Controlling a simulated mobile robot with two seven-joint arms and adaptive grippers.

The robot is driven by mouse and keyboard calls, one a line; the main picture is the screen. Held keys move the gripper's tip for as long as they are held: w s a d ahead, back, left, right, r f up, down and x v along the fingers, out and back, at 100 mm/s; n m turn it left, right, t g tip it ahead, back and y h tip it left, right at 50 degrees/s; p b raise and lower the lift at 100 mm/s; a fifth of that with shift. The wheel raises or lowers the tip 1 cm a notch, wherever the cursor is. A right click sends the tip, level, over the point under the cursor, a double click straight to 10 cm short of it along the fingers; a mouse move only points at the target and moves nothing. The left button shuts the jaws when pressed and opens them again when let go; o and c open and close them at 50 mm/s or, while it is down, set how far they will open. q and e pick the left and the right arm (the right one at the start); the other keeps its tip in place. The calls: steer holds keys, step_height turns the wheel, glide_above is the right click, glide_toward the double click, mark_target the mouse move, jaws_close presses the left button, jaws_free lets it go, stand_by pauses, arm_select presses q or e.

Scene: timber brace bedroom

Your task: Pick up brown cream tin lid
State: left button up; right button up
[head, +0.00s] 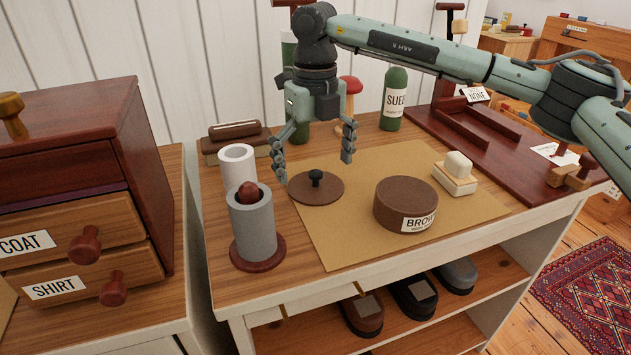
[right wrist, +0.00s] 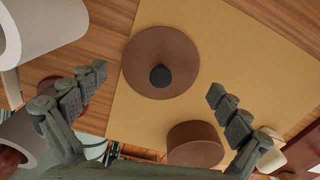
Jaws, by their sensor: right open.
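The brown cream tin lid (head: 324,189) is a flat brown disc with a black knob, lying at the left edge of the tan mat (head: 340,240). My right gripper (head: 314,170) is open above the lid, its fingers apart on either side and not touching it. In the right wrist view the lid (right wrist: 160,62) lies ahead of the two spread fingers (right wrist: 155,95). The round brown cream tin (head: 406,205) stands on the mat to the right of the lid; it also shows in the right wrist view (right wrist: 195,145). My left gripper is not in view.
A grey cylinder (head: 252,228) on a round base and a white roll (head: 238,168) stand left of the lid. A cream block (head: 456,172) sits right of the tin. A green bottle (head: 394,98) and a brush (head: 235,135) are behind.

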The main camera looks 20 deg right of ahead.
steer(key=shift+f, duration=0.7)
steer(key=shift+c, duration=0.6)
jaws_close()
